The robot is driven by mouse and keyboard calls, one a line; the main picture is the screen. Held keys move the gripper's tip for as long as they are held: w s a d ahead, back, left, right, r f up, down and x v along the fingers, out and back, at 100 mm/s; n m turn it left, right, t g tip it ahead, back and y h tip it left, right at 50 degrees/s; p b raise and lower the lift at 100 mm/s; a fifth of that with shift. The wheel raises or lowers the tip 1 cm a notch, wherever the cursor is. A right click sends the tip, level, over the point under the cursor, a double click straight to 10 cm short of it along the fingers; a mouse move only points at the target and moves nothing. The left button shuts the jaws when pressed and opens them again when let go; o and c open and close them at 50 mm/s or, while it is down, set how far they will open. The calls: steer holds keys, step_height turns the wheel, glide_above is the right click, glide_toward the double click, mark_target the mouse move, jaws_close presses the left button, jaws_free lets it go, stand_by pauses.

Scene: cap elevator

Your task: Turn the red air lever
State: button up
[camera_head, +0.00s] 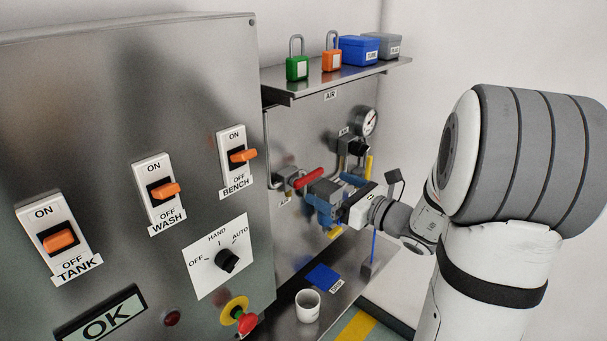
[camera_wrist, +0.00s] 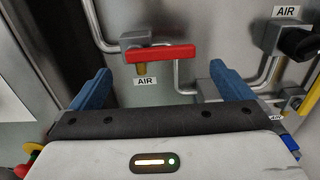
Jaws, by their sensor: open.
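The red air lever (camera_head: 308,178) is on a valve on the steel wall panel, under the shelf. In the wrist view the red lever (camera_wrist: 160,54) lies nearly horizontal, reaching right from its grey valve body (camera_wrist: 134,40), with an AIR label below it. My gripper (camera_head: 318,195) has blue fingers and faces the panel near the lever. In the wrist view my gripper (camera_wrist: 160,82) is open and empty, one finger at each side. The lever appears beyond the fingers, between them in the picture; whether a finger touches it I cannot tell.
A black knob (camera_head: 358,147) and a gauge (camera_head: 369,121) sit right of the lever. The grey cabinet (camera_head: 120,110) with orange switches stands at left. The shelf (camera_head: 340,80) above holds padlocks and boxes. A white cup (camera_head: 307,306) stands on the lower ledge.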

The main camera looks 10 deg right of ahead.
mark_target(311, 179)
steer(key=p+x, duration=0.1)
steer(key=x, duration=0.6)
steer(key=shift+w+a+p, duration=0.15)
steer(key=shift+a+p, duration=0.05)
steer(key=shift+p, duration=0.2)
